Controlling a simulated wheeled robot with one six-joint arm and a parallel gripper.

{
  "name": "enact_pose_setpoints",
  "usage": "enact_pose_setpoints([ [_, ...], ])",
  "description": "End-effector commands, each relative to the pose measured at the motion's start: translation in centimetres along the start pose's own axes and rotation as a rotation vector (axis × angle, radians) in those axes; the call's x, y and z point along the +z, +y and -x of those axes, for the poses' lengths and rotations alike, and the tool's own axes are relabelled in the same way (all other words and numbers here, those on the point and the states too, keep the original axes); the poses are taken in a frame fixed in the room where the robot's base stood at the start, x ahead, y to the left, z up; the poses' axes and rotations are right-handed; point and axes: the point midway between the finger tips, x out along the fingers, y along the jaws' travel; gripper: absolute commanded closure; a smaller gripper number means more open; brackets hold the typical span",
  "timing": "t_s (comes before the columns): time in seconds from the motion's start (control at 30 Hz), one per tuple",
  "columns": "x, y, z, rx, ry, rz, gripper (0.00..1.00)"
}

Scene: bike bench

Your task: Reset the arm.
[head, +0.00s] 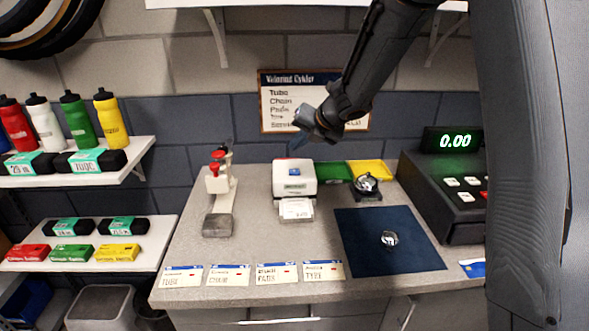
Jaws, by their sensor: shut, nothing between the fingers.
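My arm (382,60) reaches in from the upper right and bends down to the left over the back of the bench. My gripper (299,143) is at its end, above the white receipt printer (294,178) and in front of the wall sign (278,84). It is small and dark here; it looks shut and holds nothing. It is apart from the bench top (250,250) and everything on it.
A blue mat (365,255) with a small shiny round item (389,239) lies at right. Shelves (130,165) with bottles stand left.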

Motion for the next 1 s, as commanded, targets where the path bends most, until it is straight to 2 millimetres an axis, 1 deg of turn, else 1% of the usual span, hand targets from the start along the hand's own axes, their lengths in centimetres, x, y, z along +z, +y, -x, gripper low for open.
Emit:
enact_pose_setpoints([
  [0.4, 0.0, -0.1, 0.0, -0.001, -0.002, -0.007, 1.0],
  [0.47, 0.0, -0.3, 0.1, -0.008, -0.013, -0.042, 1.0],
  [0.53, 0.1, -1.0, 0.6, -0.027, -0.04, -0.134, 1.0],
  [0.57, 0.1, -1.5, 0.8, -0.038, -0.057, -0.193, 1.0],
  [0.67, -0.3, -4.0, 2.1, -0.094, -0.133, -0.474, 1.0],
  [0.7, -0.7, -5.2, 2.9, -0.121, -0.17, -0.61, 1.0],
  [0.77, -1.8, -7.3, 4.0, -0.165, -0.225, -0.825, 1.0],
  [0.8, -2.8, -8.8, 4.8, -0.194, -0.261, -0.969, 1.0],
  [0.87, -4.6, -10.8, 6.1, -0.241, -0.315, -1.182, 1.0],
  [0.9, -6.1, -12.2, 7.0, -0.274, -0.351, -1.325, 1.0],
  [0.97, -8.6, -14.0, 8.3, -0.323, -0.405, -1.537, 1.0],
  [1.0, -10.5, -15.1, 9.2, -0.357, -0.442, -1.677, 1.0],
])
